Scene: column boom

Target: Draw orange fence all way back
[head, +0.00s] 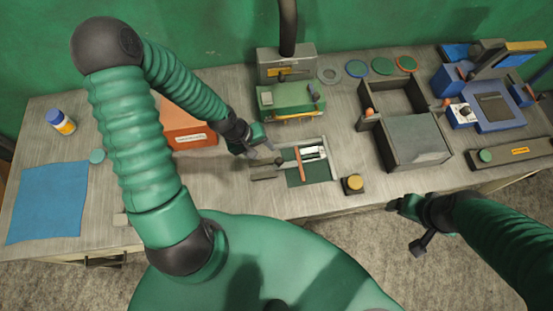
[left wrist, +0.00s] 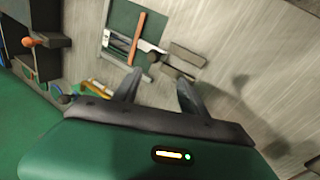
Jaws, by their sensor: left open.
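The orange fence (head: 299,163) is a thin bar standing across a shallow tray with a dark green floor (head: 323,172), near the tray's left side. White and grey pieces lie just right of it. A grey block with a dark knob (head: 265,172) joins the fence on its left. The fence also shows in the left wrist view (left wrist: 137,38), above my fingers. My left gripper (head: 262,149) is open and empty, above and left of the fence, apart from it; its spread fingers show in the left wrist view (left wrist: 157,88). My right gripper (head: 408,222) hangs off the table's front edge; its fingers are unclear.
A green machine (head: 290,99) stands behind the tray. An orange box (head: 185,128) is behind left. A yellow-button box (head: 353,184) is right of the tray, with a grey bin (head: 417,139) beyond. A blue mat (head: 47,203) lies far left.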

